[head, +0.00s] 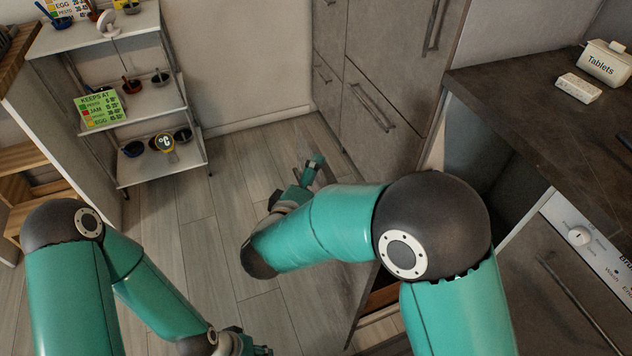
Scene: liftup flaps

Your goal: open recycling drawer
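A drawer with a grey front panel (364,306) and a wooden inner edge (384,297) stands out from the counter at lower centre. Most of it is hidden behind my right arm, and I cannot tell for certain that it is the recycling drawer. My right gripper (312,166) is beyond the drawer, over the floor in front of the tall cabinet, with nothing visible in it. Its fingers are too small to tell open from shut. My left gripper (250,346) is low at the bottom edge, partly cut off, left of the drawer.
A tall grey cabinet (385,85) with bar handles stands behind. A dark countertop (530,105) on the right holds a tablets box (604,62). An appliance with a knob (579,236) is below it. A metal shelf (150,100) stands at left. The middle floor (225,235) is clear.

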